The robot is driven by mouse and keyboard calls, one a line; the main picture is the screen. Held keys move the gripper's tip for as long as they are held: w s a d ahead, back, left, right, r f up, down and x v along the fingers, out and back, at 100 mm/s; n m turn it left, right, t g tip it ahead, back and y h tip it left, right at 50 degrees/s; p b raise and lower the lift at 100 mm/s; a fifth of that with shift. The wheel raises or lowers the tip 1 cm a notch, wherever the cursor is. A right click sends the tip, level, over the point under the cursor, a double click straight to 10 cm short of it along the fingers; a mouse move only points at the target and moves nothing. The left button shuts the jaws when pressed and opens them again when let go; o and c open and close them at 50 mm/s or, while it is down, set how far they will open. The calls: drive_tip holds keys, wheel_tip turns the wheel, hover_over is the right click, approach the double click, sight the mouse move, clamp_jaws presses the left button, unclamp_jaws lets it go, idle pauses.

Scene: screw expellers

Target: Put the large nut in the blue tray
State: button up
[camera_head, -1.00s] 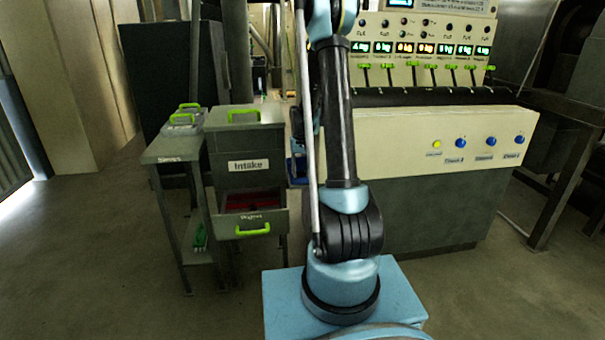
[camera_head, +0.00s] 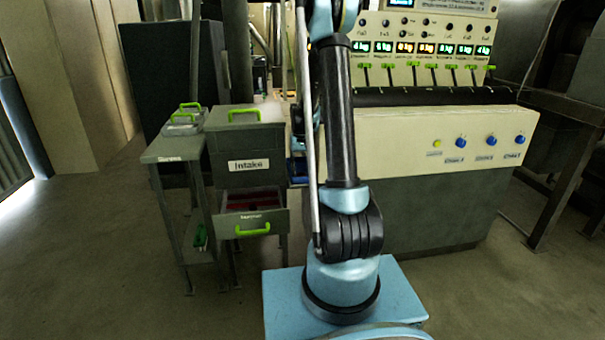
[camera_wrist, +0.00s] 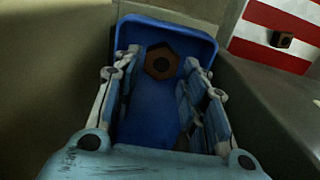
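In the wrist view, a brown hexagonal large nut (camera_wrist: 162,62) with a dark round hole lies toward the far end of the blue tray (camera_wrist: 150,105). My gripper (camera_wrist: 158,62) is open above the tray. Its two fingers stand apart on either side of the nut, with a gap visible on both sides. In the head view, a small blue piece, probably the tray (camera_head: 297,169), shows left of my arm. My gripper is hidden there.
A smaller dark nut (camera_wrist: 282,40) sits on a red and white striped surface right of the tray. Grey walls flank the tray closely. In the head view, the Intake cabinet (camera_head: 243,180) has an open drawer (camera_head: 270,220); a control console (camera_head: 430,135) stands on the right.

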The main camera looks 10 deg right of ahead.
sight(301, 174)
wheel_tip(301, 174, up, 10)
drive_tip(key=s+r, duration=0.6)
drive_tip(key=s, duration=0.4)
drive_tip(key=s+t, duration=0.2)
drive_tip(key=s, duration=1.9)
drive_tip(key=s+f, duration=0.7)
drive_tip(key=s, duration=0.2)
drive_tip(key=shift+s+d, duration=0.3)
drive_tip(key=shift+d, duration=0.1)
